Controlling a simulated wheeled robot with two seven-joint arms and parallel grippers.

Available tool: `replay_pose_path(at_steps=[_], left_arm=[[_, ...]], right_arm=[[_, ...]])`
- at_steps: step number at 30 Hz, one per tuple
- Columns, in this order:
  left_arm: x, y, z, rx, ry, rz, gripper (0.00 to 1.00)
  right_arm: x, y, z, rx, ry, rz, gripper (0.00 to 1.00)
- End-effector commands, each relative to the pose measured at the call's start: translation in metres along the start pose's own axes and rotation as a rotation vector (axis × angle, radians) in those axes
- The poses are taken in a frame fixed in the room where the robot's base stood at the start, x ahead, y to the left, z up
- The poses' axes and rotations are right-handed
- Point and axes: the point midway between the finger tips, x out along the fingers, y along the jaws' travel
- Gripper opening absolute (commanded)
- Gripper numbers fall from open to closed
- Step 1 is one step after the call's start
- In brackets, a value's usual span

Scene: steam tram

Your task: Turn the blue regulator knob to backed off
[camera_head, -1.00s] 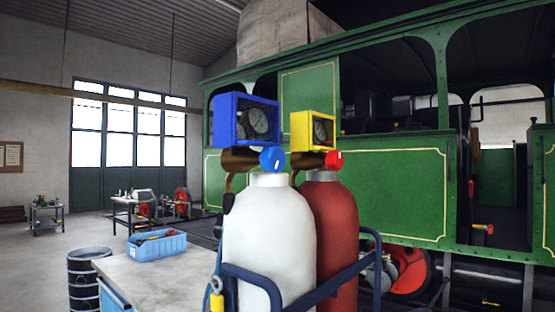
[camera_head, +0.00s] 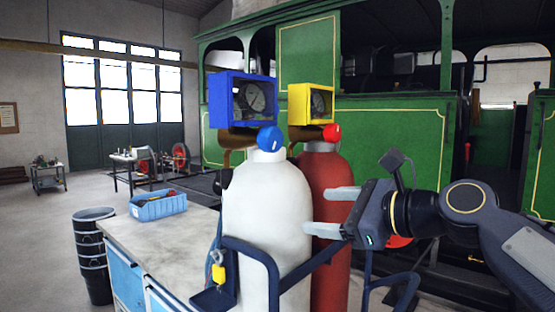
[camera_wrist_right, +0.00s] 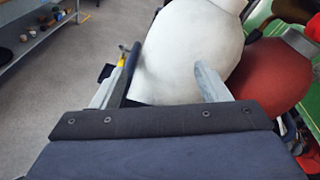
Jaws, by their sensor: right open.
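The blue regulator knob (camera_head: 270,139) sits at the neck of the white cylinder (camera_head: 268,215), just below the blue-framed gauge (camera_head: 243,101). A small white mark shows at the knob's top edge. A red knob (camera_head: 332,133) sits below the yellow-framed gauge (camera_head: 311,103) on the red cylinder (camera_head: 322,180). My right gripper (camera_head: 328,210) is open and empty, in front of the cylinders, below and to the right of the blue knob and apart from it. In the right wrist view its fingers (camera_wrist_right: 155,88) stand before the white cylinder's body. My left gripper is out of view.
A workbench (camera_head: 150,243) with a blue bin (camera_head: 158,205) stands left. The green tram (camera_head: 400,125) fills the background. The floor at far left is mostly clear.

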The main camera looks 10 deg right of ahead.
Motion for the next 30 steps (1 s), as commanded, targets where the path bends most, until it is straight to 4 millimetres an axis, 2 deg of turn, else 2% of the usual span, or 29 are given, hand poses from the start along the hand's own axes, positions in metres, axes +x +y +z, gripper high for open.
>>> replay_pose_path(at_steps=[1, 3, 7, 13, 24, 30], left_arm=[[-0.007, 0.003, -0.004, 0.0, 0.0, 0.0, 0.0], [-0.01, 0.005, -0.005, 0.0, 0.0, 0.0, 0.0], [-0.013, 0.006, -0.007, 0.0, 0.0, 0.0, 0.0], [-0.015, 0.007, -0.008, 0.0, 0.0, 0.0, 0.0], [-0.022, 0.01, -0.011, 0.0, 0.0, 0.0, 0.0], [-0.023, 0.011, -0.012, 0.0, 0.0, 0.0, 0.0]], right_arm=[[0.006, -0.016, 0.034, 0.11, -0.047, -0.015, 0.69], [0.009, -0.03, 0.064, 0.25, -0.101, -0.031, 0.69], [0.012, -0.043, 0.098, 0.408, -0.166, -0.038, 0.69], [0.025, -0.047, 0.109, 0.462, -0.184, -0.037, 0.69], [0.079, -0.052, 0.117, 0.459, -0.182, -0.039, 0.69], [0.088, -0.053, 0.119, 0.457, -0.185, -0.039, 0.69]])
